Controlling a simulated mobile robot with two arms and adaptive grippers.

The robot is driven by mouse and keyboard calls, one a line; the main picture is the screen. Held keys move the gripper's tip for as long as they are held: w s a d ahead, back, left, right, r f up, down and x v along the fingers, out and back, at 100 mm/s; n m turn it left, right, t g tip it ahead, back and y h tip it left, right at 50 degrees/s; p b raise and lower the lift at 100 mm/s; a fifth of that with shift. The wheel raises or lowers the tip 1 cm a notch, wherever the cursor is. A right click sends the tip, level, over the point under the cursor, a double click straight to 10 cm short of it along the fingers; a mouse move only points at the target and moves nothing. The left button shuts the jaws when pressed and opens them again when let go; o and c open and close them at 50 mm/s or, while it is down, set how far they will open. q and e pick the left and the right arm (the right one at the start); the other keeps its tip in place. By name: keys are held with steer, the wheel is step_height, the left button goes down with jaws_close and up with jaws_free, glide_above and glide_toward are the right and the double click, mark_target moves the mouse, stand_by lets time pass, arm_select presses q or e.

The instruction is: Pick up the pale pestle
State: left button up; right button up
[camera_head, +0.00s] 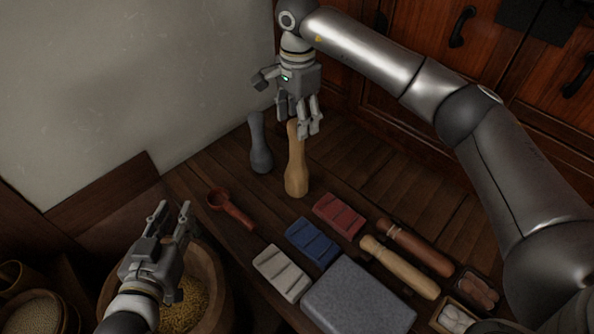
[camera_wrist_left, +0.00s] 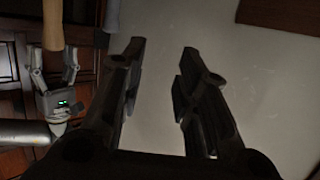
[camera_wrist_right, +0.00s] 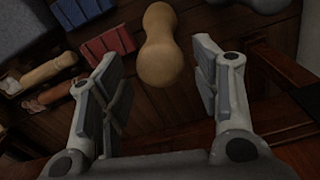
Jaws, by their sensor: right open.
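The pale pestle (camera_head: 296,178) stands upright on the dark wood surface, tan and narrow-necked. My right gripper (camera_head: 303,122) comes down from above, its open fingers at the pestle's upper end. In the right wrist view the pestle (camera_wrist_right: 160,55) shows between the spread fingertips (camera_wrist_right: 155,65); I see no firm contact. The left wrist view also shows the pestle (camera_wrist_left: 64,28) beside the right gripper (camera_wrist_left: 54,72). My left gripper (camera_head: 172,218) is open and empty above a wooden bowl (camera_head: 213,270) of yellow grain.
A grey pestle (camera_head: 260,150) stands close behind and left of the pale one. A dark red ladle (camera_head: 232,209), red (camera_head: 340,214), blue (camera_head: 313,242) and white (camera_head: 281,274) blocks, a grey slab (camera_head: 358,300) and two rolling pins (camera_head: 400,268) lie nearer. A wall (camera_head: 110,70) rises at left.

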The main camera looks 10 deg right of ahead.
mark_target(297, 140)
steer(key=shift+w+f, duration=0.1)
steer(key=shift+f, duration=1)
step_height(297, 140, down, 4)
steer(key=shift+a+r+b, duration=0.1)
steer(key=shift+b, duration=0.8)
arm_select(q)
step_height(297, 140, up, 9)
steer(key=w+d+t+h, duration=0.1)
steer(key=t, duration=0.4)
steer(key=shift+d+t+h, duration=0.3)
steer(key=shift+h, duration=0.1)
arm_select(e)
steer(key=shift+f, duration=0.45)
arm_select(q)
steer(key=shift+r, duration=0.1)
arm_select(e)
steer(key=shift+r, duration=0.1)
steer(key=c, duration=1.2)
